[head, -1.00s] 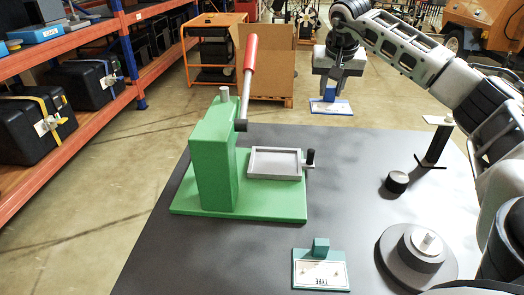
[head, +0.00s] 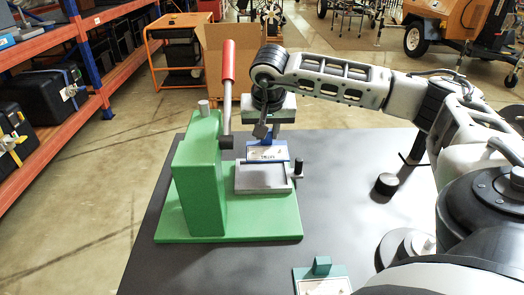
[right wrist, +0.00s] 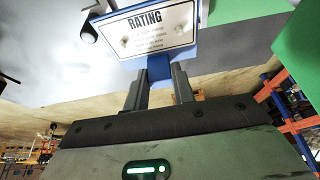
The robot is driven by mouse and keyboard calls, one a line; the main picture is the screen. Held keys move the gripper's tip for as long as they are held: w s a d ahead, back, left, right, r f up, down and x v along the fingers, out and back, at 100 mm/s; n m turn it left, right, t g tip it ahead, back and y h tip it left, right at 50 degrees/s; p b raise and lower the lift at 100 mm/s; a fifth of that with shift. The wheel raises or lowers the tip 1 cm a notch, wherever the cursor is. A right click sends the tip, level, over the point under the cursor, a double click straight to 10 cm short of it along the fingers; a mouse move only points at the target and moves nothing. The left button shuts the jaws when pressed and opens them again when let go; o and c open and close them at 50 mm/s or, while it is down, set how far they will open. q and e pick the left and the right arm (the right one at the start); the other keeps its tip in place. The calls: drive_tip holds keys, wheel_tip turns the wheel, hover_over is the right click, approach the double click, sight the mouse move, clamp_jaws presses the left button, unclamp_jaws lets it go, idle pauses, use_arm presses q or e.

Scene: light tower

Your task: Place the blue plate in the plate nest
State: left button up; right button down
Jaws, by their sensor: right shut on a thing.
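The blue plate (head: 281,153) has a white label and hangs from my right gripper (head: 267,134). In the right wrist view the label of the blue plate (right wrist: 158,27) reads RATING, and the two fingers of my right gripper (right wrist: 160,78) are shut on its blue grip block. The plate nest, a grey shallow tray (head: 264,188), sits on the green base of the press. The plate appears over the far part of the nest; I cannot tell whether they touch. The plate hides part of the nest. My left gripper is not in view.
The green press (head: 200,180) with a red-handled lever (head: 228,65) stands left of the nest. A black knob (head: 298,168) is at the nest's right. A teal plate (head: 321,267) lies near the front edge. A black puck (head: 387,183) stands on the dark table at right.

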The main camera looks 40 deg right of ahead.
sight(262, 149)
drive_tip(key=shift+s+a+f, duration=0.2)
drive_tip(key=shift+a+f, duration=0.85)
drive_tip(key=shift+f, duration=0.2)
wheel_tip(262, 149, down, 2)
drive_tip(key=shift+d+f+p, duration=0.1)
drive_tip(key=shift+p, duration=0.35)
drive_tip(key=shift+f, duration=0.3)
drive_tip(key=shift+f, duration=0.2)
drive_tip(key=c, duration=1.2)
unclamp_jaws()
drive_tip(key=shift+o, duration=0.2)
drive_tip(key=shift+r, duration=0.15)
drive_tip(key=b+v, duration=0.1)
drive_tip(key=v, duration=1.1)
